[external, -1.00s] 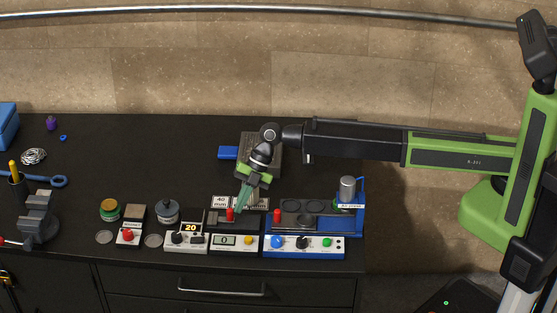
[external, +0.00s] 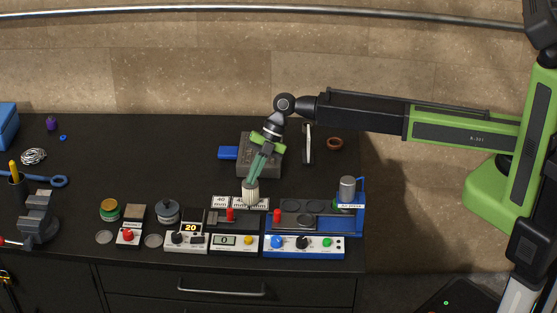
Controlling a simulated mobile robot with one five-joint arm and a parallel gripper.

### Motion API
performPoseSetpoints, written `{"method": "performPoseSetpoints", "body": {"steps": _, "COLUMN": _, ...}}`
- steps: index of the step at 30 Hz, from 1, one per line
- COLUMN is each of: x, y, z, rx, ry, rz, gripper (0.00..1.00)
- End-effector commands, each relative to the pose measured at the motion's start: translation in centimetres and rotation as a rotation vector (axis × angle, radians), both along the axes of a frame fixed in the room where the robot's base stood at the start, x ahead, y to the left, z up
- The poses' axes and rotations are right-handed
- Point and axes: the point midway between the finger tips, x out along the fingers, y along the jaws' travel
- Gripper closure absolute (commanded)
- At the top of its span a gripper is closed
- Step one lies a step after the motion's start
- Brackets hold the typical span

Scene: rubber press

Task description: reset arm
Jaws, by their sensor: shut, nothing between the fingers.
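My gripper (external: 256,179) is shut with green fingers pointing down, over the middle of the black bench. A small cream-coloured piece (external: 251,192) shows right below the fingertips; I cannot tell whether they touch it. My arm reaches in from the right, with its wrist above a grey block with a blue part (external: 228,153).
Below the gripper stand a device with a display reading 0 (external: 224,240) and a blue press station (external: 358,213) with buttons. A device reading 20 (external: 190,228), jars and a vise (external: 38,215) stand left. A brown ring (external: 335,143) lies at the back right.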

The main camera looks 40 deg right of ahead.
Motion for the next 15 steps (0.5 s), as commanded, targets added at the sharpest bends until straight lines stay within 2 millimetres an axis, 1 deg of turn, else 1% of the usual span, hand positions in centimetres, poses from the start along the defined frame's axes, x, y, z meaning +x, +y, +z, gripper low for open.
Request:
{"method": "performPoseSetpoints", "body": {"steps": 5, "x": 0.0, "y": 0.0, "z": 0.0, "rx": 0.0, "ry": 0.0, "rz": 0.0, "gripper": 1.0}}
{"method": "performPoseSetpoints", "body": {"steps": 7, "x": 0.1, "y": -0.5, "z": -0.1, "rx": -0.005, "ry": 0.006, "rz": -0.014, "gripper": 1.0}}
{"method": "performPoseSetpoints", "body": {"steps": 8, "x": 0.2, "y": -1.2, "z": -0.2, "rx": -0.011, "ry": 0.015, "rz": -0.032, "gripper": 1.0}}
{"method": "performPoseSetpoints", "body": {"steps": 10, "x": 0.7, "y": -3.8, "z": -0.6, "rx": -0.035, "ry": 0.055, "rz": -0.11, "gripper": 1.0}}
{"method": "performPoseSetpoints", "body": {"steps": 11, "x": 1.0, "y": -5.4, "z": -0.9, "rx": -0.051, "ry": 0.078, "rz": -0.161, "gripper": 1.0}}
{"method": "performPoseSetpoints", "body": {"steps": 14, "x": 2.0, "y": -12.5, "z": -2.0, "rx": -0.118, "ry": 0.178, "rz": -0.382, "gripper": 1.0}}
{"method": "performPoseSetpoints", "body": {"steps": 15, "x": 2.2, "y": -15.8, "z": -2.5, "rx": -0.149, "ry": 0.226, "rz": -0.49, "gripper": 1.0}}
